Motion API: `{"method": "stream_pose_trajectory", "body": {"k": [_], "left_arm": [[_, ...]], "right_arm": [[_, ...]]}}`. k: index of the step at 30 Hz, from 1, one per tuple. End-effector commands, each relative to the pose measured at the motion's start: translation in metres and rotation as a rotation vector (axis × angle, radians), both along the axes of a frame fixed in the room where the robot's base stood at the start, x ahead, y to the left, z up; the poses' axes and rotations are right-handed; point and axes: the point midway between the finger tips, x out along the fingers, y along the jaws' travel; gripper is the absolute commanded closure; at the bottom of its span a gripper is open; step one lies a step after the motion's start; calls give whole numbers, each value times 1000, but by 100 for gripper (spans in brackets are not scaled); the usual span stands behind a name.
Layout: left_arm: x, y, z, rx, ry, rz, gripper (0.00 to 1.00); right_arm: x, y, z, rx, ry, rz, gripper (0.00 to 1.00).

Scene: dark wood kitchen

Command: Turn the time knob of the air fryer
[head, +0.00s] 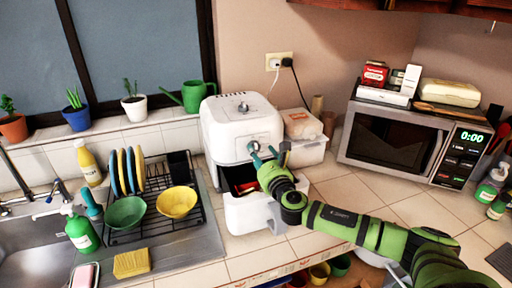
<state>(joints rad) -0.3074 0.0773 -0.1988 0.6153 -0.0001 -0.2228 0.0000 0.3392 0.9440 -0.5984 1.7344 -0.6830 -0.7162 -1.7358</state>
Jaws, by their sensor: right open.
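The white air fryer (228,122) stands on the tiled counter, left of centre, with its drawer (243,212) pulled out at the front. A small dark knob (243,106) shows on its top. My left gripper is not in view.
A clear container (303,148) stands close to the fryer's right side. A dish rack (150,205) with plates and bowls is to the left. A microwave (394,140) is at the right. Open counter tiles lie between fryer and microwave.

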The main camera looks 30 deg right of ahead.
Motion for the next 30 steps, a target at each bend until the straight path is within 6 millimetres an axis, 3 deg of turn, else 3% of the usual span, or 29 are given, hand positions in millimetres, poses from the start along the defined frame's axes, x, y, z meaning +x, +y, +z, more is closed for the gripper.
{"method": "stream_pose_trajectory", "body": {"k": [6,15,19,20,23,24,30], "left_arm": [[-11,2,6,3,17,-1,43],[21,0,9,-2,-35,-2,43],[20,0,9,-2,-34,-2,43],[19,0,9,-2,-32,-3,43],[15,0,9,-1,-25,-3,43],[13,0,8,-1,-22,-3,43],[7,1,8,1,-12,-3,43]], "right_arm": [[26,-6,1,2,0,0,37],[35,-8,0,0,1,2,37],[34,-8,0,0,1,2,37],[34,-8,0,1,1,2,45],[34,-8,0,1,1,1,85],[34,-8,0,1,0,1,92],[34,-8,2,0,-3,1,93]]}}
